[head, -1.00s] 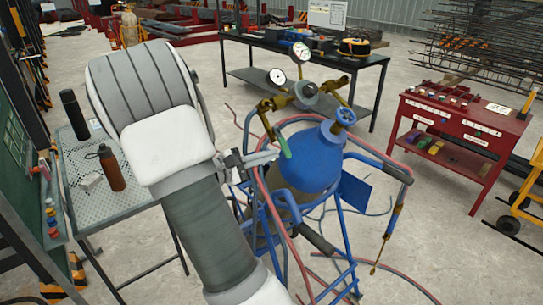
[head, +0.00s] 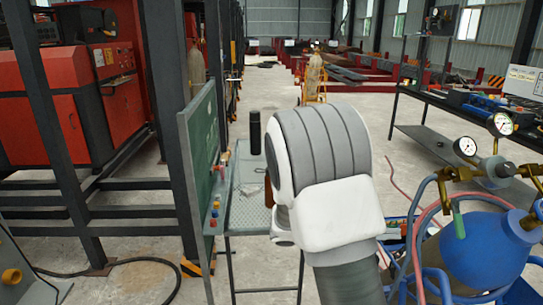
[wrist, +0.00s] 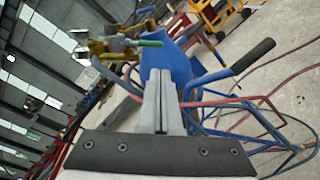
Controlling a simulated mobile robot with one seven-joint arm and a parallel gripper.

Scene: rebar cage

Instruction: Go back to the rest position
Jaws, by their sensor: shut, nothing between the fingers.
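My gripper (wrist: 160,105) shows in the wrist view with its two grey fingers together and nothing between them. Beyond its fingertips are the blue gas cylinder (wrist: 170,62) and brass valve fittings, with a green-tipped part. I see no contact, but the exact gap is hard to judge. In the head view, my arm fills the middle and hides most or all of the gripper. The blue cylinder (head: 492,250) stands at the lower right of that view, with pressure gauges (head: 466,147) on top.
A perforated metal table (head: 250,212) stands behind my arm, with a black bottle (head: 255,132) on it. A green board (head: 200,150) and dark posts stand left. Red and blue hoses run around the cylinder cart. A dark workbench (head: 430,140) is at the right. Floor is open at centre back.

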